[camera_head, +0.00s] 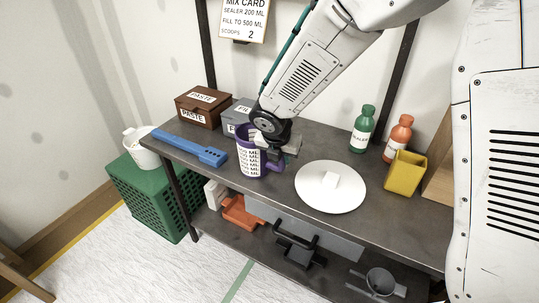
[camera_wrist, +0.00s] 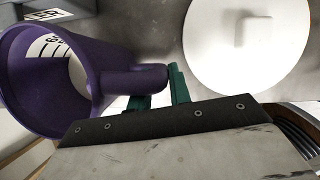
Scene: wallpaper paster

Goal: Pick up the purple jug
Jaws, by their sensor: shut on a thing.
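The purple jug (camera_head: 250,158) has a white panel with printed measure lines and is at the front of the grey table, below the end of my arm. In the wrist view the jug (camera_wrist: 95,75) shows its open mouth at the left, and its handle points right. My gripper (camera_head: 285,150) is at the jug's right side; in the wrist view its green fingers (camera_wrist: 160,98) are shut on the handle. The jug looks roughly upright. I cannot tell whether its base touches the table.
A white round lid (camera_head: 330,187) lies right of the jug. A blue tool (camera_head: 190,146) lies to the left. Brown (camera_head: 203,107) and grey boxes stand behind. Green (camera_head: 362,130) and orange (camera_head: 398,138) bottles and a yellow container (camera_head: 404,174) stand at the right.

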